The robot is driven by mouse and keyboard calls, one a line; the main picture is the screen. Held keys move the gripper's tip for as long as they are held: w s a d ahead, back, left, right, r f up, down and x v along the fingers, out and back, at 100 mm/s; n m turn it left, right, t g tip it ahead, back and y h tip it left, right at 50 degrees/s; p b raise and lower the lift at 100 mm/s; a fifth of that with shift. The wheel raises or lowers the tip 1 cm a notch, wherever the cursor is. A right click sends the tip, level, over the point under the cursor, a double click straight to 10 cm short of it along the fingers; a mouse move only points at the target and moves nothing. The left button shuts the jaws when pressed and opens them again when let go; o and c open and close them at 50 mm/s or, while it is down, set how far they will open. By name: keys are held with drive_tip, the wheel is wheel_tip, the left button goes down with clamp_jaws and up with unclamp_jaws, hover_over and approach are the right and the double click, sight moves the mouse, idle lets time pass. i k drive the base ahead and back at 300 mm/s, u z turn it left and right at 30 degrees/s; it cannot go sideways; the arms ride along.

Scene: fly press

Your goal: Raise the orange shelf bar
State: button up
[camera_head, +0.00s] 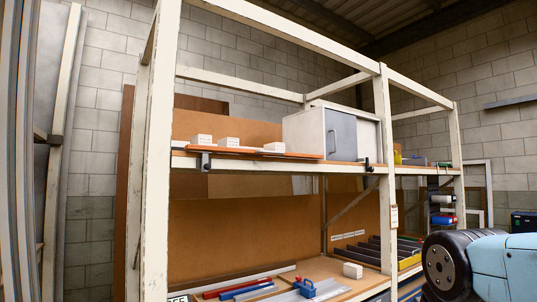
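The orange shelf bar (255,153) runs along the front edge of the upper shelf of a cream metal rack. A light blue arm link with a black round joint, which looks like mine, fills the lower right. My gripper's fingers do not show.
Three white blocks (228,141) sit behind the bar, with a grey-white cabinet (334,133) to their right. Cream rack posts (159,150) stand in front. The lower shelf holds red and blue tools, a white block (352,270) and dark dividers.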

sight(189, 147)
drive_tip(key=u, duration=0.05)
drive_tip(key=i, duration=1)
drive_tip(key=z, duration=0.05)
